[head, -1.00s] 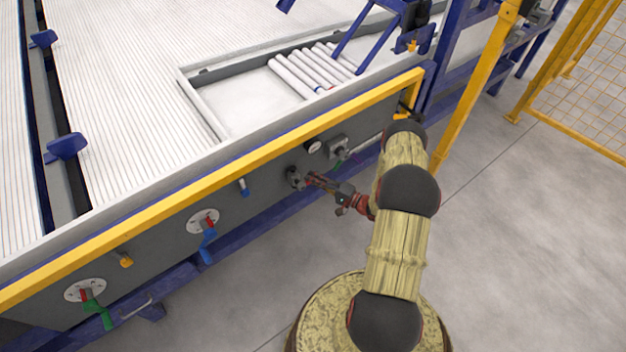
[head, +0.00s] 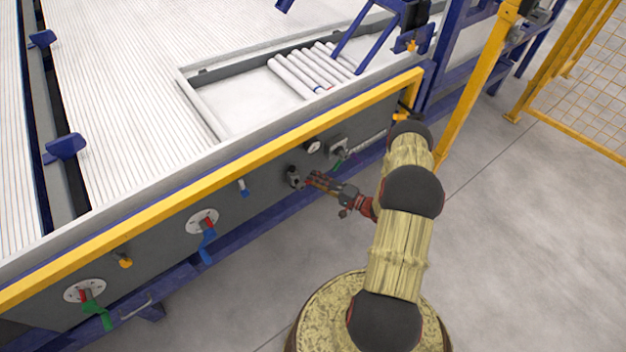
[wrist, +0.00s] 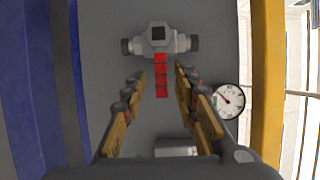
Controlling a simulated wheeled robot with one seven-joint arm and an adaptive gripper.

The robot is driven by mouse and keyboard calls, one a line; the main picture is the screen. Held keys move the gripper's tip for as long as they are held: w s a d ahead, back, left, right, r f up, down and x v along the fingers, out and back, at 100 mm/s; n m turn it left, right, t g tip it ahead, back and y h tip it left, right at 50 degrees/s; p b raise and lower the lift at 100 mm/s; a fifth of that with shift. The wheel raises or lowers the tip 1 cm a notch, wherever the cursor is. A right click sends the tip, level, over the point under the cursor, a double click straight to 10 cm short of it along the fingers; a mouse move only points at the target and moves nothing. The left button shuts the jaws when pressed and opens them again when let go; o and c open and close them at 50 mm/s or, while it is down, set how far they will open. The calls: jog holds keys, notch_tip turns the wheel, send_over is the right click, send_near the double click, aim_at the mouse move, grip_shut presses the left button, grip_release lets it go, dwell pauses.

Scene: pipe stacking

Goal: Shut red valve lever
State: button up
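The red valve lever (wrist: 161,76) shows in the wrist view as a short red bar, running from the grey valve body (wrist: 159,40) back toward my gripper. In the head view the valve body (head: 293,177) sits on the dark side panel, and the lever is hard to tell from my fingers. My gripper (wrist: 160,74) is open, with one finger on each side of the lever. Gaps show between the lever and both fingers. In the head view my gripper (head: 312,179) is right in front of the valve.
A round gauge (wrist: 228,101) is beside the right finger in the wrist view. A yellow rail (head: 215,180) runs above the panel. Blue (head: 207,240) and green (head: 97,308) levers are further left. Several white pipes (head: 310,68) lie on top. The floor at right is open.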

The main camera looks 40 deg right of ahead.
jog(key=v, duration=1)
jog(key=shift+s, duration=0.2)
jog(key=shift+d, duration=0.1)
